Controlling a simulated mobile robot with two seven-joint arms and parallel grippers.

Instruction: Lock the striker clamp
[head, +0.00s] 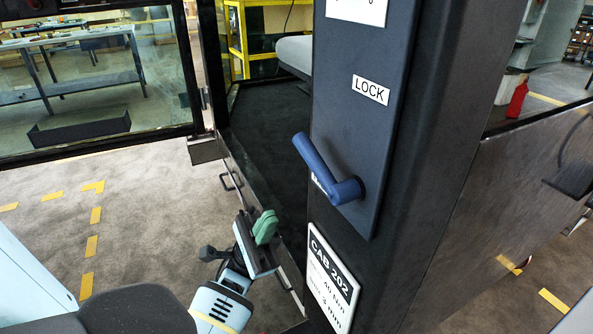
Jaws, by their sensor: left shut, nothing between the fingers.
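The striker clamp's blue lever handle (322,168) sits on a dark panel (345,120) on the cab post. Its pivot is at the lower right, and its arm points up and to the left. A white label reading LOCK (370,90) is above it. My left gripper (265,228), with green fingertips, is below and left of the handle, apart from it. It is shut and empty. My right gripper is out of view.
A sign reading CAB 202 (331,280) is on the post below the handle. A glazed door (95,75) stands open at the upper left. The floor between has free room.

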